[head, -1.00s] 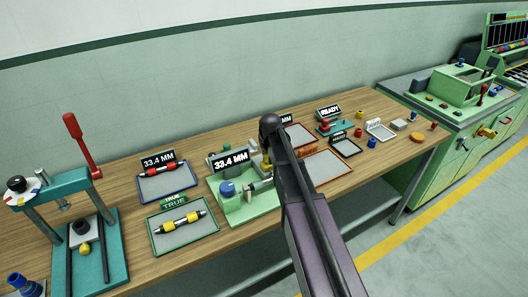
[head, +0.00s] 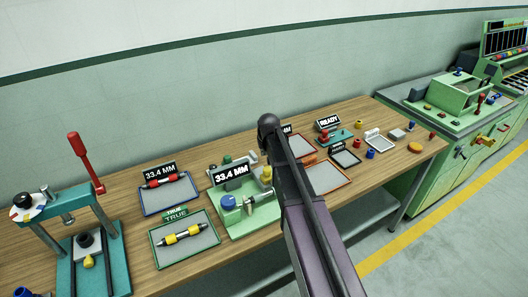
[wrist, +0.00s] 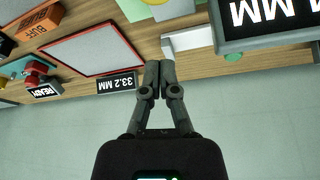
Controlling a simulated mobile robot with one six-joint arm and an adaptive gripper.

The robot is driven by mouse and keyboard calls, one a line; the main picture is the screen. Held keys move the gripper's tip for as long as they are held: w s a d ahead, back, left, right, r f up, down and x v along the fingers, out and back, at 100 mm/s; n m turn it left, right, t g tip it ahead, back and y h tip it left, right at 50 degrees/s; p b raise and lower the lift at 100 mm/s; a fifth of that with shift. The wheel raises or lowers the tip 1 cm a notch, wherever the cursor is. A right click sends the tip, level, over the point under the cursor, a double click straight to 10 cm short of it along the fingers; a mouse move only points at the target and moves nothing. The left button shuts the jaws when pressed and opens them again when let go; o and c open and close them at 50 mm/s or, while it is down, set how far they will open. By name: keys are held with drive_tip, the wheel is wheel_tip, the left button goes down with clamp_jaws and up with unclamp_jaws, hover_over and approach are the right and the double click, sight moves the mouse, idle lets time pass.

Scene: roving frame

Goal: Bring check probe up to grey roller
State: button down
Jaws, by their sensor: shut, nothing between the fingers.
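A green gauge fixture (head: 262,216) stands mid-bench with a blue knob (head: 228,202), a small grey cylinder (head: 249,206) beside the knob, a yellow part and a "33.4 MM" display (head: 232,173). The cylinder may be the grey roller; I cannot tell which part is the check probe. My arm crosses in front of the fixture's right side.
A teal press (head: 119,262) with a red lever stands left. Red-rimmed trays, a "READY" sign (head: 327,123) and small parts lie right. The bench front is open floor.

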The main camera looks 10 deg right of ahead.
drive_tip(key=shift+p+v, duration=2.2)
drive_tip(key=shift+v, duration=0.45)
drive_tip(key=shift+r, duration=0.1)
drive_tip(key=shift+a, duration=0.1)
drive_tip(key=s+f+g+b, duration=0.2)
drive_tip(key=s, duration=1.1)
drive_tip(key=s+f+g+b, duration=0.2)
drive_tip(key=s+f, duration=0.1)
drive_tip(key=s, duration=1)
drive_tip(key=shift+s+f+m, duration=0.15)
drive_tip(key=shift+s+m, duration=0.15)
drive_tip(key=shift+s, duration=0.1)
